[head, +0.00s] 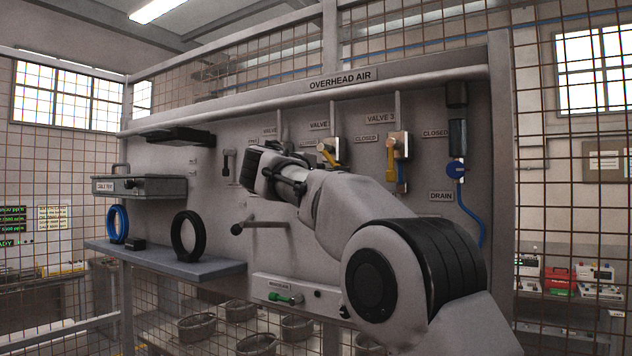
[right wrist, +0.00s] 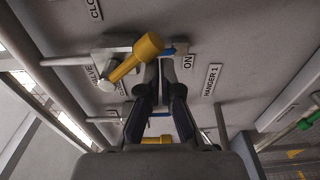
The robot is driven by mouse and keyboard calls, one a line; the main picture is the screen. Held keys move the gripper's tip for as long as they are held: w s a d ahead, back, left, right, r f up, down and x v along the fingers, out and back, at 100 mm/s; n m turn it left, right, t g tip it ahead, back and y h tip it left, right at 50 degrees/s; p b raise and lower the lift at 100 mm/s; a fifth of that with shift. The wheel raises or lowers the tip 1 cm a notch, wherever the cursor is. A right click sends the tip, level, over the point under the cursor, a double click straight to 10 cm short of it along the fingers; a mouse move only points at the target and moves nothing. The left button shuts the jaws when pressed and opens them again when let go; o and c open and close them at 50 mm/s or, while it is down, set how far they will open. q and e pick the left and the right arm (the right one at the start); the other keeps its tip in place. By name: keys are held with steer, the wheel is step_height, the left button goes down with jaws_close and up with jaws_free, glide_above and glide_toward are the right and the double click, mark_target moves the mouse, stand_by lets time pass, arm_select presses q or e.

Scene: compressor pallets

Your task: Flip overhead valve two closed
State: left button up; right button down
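Overhead valve two (head: 326,152) is on the panel under a valve label, and its yellow handle slants down to the right. The nearer yellow handle (right wrist: 140,58) in the right wrist view slants the same way and appears to be valve two. My right gripper (right wrist: 160,66) has its fingers together, with nothing seen between them. The fingertips are right beside the handle's free end; I cannot tell whether they touch. In the head view my right arm hides most of valve one. My left gripper is in neither view.
Valve three (head: 397,148) has a yellow handle to the right of valve two. Another yellow handle (right wrist: 156,140) lies beyond my fingers in the wrist view. A rod with a dark knob (head: 237,229) sticks out of the panel below. A shelf (head: 190,270) carries rings at left.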

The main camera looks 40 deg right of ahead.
steer(key=shift+s+d+r+n+p, duration=0.25)
steer(key=shift+s+r+n+p, duration=0.15)
steer(key=shift+s+r+n, duration=0.25)
steer(key=shift+s+d+r+n+p, duration=0.25)
steer(key=shift+s+r+n+p, duration=0.3)
steer(key=shift+n, duration=0.25)
steer(key=shift+s+d+r+n+p, duration=0.25)
steer(key=shift+s+r+n, duration=0.2)
steer(key=shift+r+n, duration=0.3)
